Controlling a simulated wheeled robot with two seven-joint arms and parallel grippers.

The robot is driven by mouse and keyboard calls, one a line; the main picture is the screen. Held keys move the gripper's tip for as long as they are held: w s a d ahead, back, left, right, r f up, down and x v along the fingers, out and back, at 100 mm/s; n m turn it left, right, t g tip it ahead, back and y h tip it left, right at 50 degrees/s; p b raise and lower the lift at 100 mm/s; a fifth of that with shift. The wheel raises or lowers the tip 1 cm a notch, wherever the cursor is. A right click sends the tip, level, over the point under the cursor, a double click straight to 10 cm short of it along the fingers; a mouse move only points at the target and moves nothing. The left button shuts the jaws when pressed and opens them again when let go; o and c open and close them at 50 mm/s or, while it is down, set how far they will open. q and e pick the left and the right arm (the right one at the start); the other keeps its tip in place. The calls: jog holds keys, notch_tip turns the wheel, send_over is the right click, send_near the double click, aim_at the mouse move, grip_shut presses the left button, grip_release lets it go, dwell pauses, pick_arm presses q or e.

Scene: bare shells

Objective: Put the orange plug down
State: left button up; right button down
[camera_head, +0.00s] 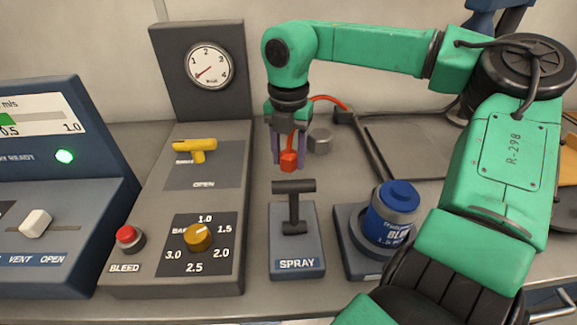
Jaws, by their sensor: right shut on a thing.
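The orange plug (289,163) hangs upright between the purple fingers of my right gripper (288,156), which is shut on it. An orange hose (325,98) runs from behind the gripper to a small black block (344,115) at the back. The plug appears just behind and above the black T-handle of the spray unit (297,258); I cannot tell the exact gap or its height above the bench. My left gripper is not in view.
A small grey cylinder (320,140) stands right of the plug. A blue can (394,215) sits in a holder at right. A panel with a yellow lever (195,147), gauge (209,66) and knob (198,237) stands left. A flat grey plate (410,148) lies behind right.

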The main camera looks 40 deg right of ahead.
aim_at(289, 171)
notch_tip(289, 171, down, 3)
jog(key=shift+f, duration=0.15)
jog(key=shift+f+b, duration=0.6)
jog(key=shift+c, duration=1.5)
grip_release()
